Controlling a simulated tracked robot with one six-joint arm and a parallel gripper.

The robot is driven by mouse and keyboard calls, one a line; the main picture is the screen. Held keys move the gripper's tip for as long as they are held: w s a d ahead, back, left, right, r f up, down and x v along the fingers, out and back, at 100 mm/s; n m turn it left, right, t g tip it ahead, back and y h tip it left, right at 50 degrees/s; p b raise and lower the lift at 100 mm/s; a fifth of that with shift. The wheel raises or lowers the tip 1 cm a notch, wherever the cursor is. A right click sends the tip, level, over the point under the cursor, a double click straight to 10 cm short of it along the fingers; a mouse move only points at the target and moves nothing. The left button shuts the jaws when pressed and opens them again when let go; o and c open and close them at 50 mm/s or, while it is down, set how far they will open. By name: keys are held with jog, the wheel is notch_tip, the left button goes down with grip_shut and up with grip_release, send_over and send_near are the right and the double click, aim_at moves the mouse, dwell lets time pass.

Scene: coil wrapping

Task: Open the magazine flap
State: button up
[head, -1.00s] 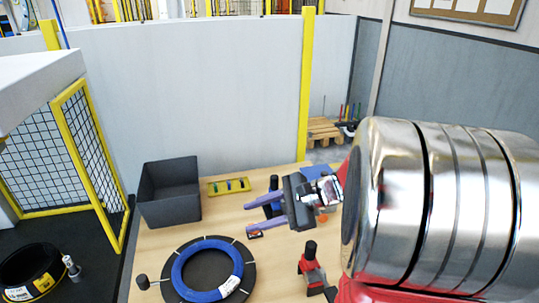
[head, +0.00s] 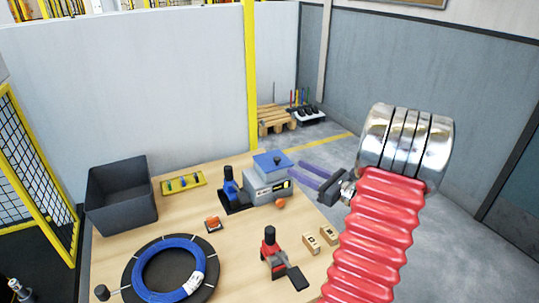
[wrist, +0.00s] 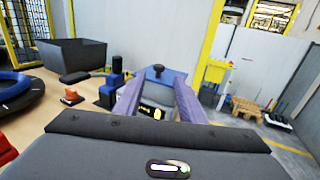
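The magazine is a grey box (head: 266,187) at the back right of the table. Its blue flap (head: 266,158) with a dark knob (head: 277,160) lies over the top and looks closed. My gripper (head: 303,171) is to the right of the box, apart from it, with its purple fingers pointing left. In the wrist view, the fingers (wrist: 160,86) are spread with nothing held between them. The box (wrist: 150,110) and blue flap (wrist: 160,75) show beyond and between them, the box partly hidden.
A blue-and-black clamp (head: 233,192) stands just left of the box. An orange knob (head: 280,203) sits at its front. A red clamp (head: 271,252), wooden blocks (head: 311,243) and a blue coil (head: 150,265) are nearer. A dark bin (head: 121,198) stands at the left.

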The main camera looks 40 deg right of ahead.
aim_at(269, 160)
jog(key=w, duration=0.4)
jog(key=w+a, duration=0.1)
jog(key=w, duration=0.8)
jog(key=shift+w+a, duration=0.15)
jog(key=shift+w, duration=0.25)
jog(key=shift+c, duration=0.3)
grip_shut()
jog(key=shift+s+d, duration=0.1)
jog(key=shift+d, duration=0.1)
